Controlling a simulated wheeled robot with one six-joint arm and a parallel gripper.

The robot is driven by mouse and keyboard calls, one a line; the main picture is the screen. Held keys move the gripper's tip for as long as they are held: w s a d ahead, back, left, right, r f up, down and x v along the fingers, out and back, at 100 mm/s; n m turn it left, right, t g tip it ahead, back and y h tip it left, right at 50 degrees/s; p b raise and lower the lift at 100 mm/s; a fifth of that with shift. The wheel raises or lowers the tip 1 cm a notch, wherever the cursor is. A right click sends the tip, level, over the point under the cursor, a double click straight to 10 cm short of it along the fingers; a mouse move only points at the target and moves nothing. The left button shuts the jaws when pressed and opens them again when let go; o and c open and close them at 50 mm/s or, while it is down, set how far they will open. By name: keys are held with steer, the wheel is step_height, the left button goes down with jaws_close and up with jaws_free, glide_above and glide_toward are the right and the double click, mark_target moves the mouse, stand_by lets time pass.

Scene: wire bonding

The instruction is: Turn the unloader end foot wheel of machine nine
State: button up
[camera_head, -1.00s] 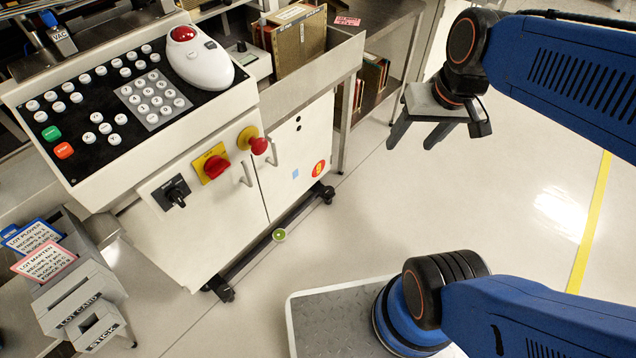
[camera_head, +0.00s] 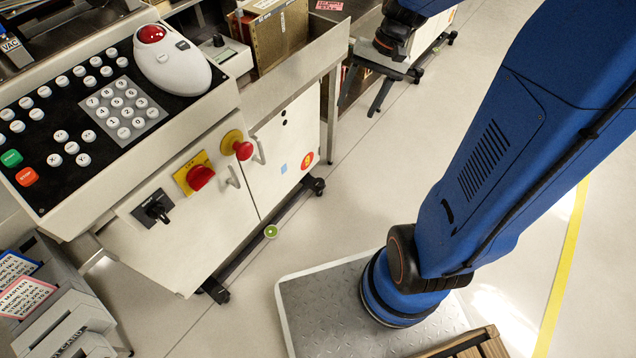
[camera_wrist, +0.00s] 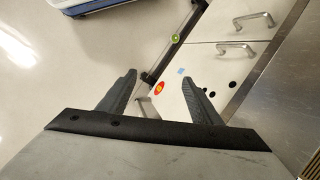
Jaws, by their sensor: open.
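Machine nine is the cream cabinet (camera_head: 190,225) under the keypad console, with a red-orange round label (camera_head: 307,160) whose number is hard to read. A dark rail runs along its foot, with a black foot (camera_head: 317,186) at the right end and another black foot (camera_head: 214,291) at the near left end. I cannot tell which end is the unloader's. My gripper (camera_head: 362,108) is open and empty, pointing down beyond the cabinet's right end. In the wrist view, the label lies between my fingers (camera_wrist: 160,74).
Red knobs (camera_head: 243,150) and door handles stick out of the cabinet front. Another wheeled unit stands behind my gripper.

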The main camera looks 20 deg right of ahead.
steer(key=w+d+f+m+y, duration=0.2)
steer(key=w+f, duration=0.2)
steer(key=f, duration=0.3)
steer(key=w+d+f+m+g+y, duration=0.1)
steer(key=w+d+f+m+y, duration=0.1)
steer(key=w+f, duration=0.45)
steer(key=w+d+f+m+y, duration=0.1)
steer(key=w+d+f+m, duration=0.15)
steer(key=f, duration=0.65)
steer(key=m+t+y, duration=0.3)
steer(key=m+y, duration=0.1)
steer(key=m, duration=0.4)
glide_toward(323, 181)
steer(key=x, duration=1.2)
steer(key=shift+y, duration=0.3)
steer(key=c, duration=1)
